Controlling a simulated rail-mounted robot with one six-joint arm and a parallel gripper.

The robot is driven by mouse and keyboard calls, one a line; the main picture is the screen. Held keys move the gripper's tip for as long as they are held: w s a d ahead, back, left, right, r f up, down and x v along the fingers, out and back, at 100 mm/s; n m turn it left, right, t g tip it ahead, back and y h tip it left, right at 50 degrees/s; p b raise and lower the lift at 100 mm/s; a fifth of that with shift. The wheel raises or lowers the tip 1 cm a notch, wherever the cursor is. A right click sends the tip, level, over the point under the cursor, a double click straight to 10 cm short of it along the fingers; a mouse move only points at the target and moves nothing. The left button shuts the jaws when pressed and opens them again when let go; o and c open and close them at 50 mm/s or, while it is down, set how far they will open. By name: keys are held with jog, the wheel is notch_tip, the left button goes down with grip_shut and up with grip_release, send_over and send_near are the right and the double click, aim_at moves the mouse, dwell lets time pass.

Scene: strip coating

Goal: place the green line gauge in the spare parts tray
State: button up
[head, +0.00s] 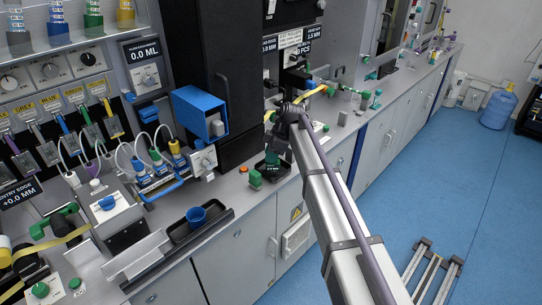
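My arm reaches up from the lower right, and my gripper (274,146) is at its far end, pointing down over the bench's front edge. A dark green piece (271,159), possibly the green line gauge, shows right below the gripper. It is too small to tell whether the fingers hold it or it rests in the small black tray (284,173) beneath. That tray may be the spare parts tray; no label is readable. A brighter green block (255,180) stands on the bench just left of the tray. The fingertips are too small and dark to make out.
A larger black tray (225,217) with a blue cup (196,217) lies further left on the bench. A blue box (199,112) and a tall black housing (235,80) stand behind. Several small green parts sit to the right. Blue floor (460,190) is open beyond the bench.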

jog(key=o, duration=0.5)
jog(key=shift+c, duration=0.2)
jog(key=shift+r, duration=0.1)
jog(key=shift+r+p, duration=0.3)
jog(key=shift+p, duration=0.15)
jog(key=p+v, duration=1)
jog(key=v, duration=0.1)
jog(key=shift+d+r+p, duration=0.2)
jog(key=shift+d+p, duration=0.05)
jog(key=shift+p, duration=0.05)
